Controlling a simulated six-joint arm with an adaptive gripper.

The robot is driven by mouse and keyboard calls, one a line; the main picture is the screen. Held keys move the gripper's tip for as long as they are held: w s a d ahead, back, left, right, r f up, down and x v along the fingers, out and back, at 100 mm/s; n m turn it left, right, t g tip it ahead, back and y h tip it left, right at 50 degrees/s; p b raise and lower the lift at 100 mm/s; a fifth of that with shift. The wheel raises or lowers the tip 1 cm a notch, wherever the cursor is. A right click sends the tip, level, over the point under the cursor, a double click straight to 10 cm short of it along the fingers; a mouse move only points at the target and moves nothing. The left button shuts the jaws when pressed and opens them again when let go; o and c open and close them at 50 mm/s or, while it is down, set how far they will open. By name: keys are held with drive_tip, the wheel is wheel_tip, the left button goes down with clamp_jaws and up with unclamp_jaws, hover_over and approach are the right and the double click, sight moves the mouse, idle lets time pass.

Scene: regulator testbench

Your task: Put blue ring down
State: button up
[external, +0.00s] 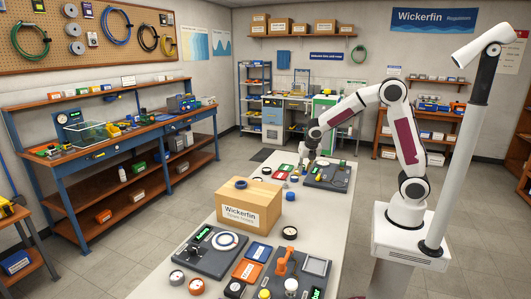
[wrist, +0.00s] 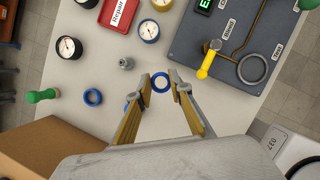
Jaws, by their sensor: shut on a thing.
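In the wrist view, my gripper (wrist: 162,78) is shut on a blue ring (wrist: 161,90), which sits between the two fingertips. The pale tabletop shows through the ring; I cannot tell whether it touches the table. In the external view my gripper (external: 312,155) is low over the far part of the long table, left of the dark test board (external: 328,175); the held ring is too small to make out there. A second blue ring (wrist: 93,97) lies on the table to the left. Another blue thing is partly hidden behind the left finger.
The test board (wrist: 200,45) with a yellow-handled valve (wrist: 208,65) and a grey ring (wrist: 253,69) lies right of my gripper. A red Repair tray (wrist: 118,14), gauges (wrist: 68,47) and a small grey fitting (wrist: 126,63) stand nearby. A cardboard box (external: 240,207) stands nearer the camera.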

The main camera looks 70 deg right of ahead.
drive_tip(key=shift+a, duration=0.1)
wheel_tip(320, 180, up, 10)
drive_tip(key=n+t+y, duration=0.2)
drive_tip(key=n+y, duration=0.2)
drive_tip(key=n, duration=0.9)
hover_over(254, 192)
drive_tip(key=s, duration=0.2)
drive_tip(key=shift+w+d+r, duration=0.2)
drive_tip(key=shift+d, duration=0.05)
drive_tip(key=shift+f, duration=0.2)
drive_tip(key=shift+f, duration=2.35)
drive_tip(key=shift+f, duration=0.15)
drive_tip(key=o, duration=0.7)
drive_tip(key=shift+o, duration=0.2)
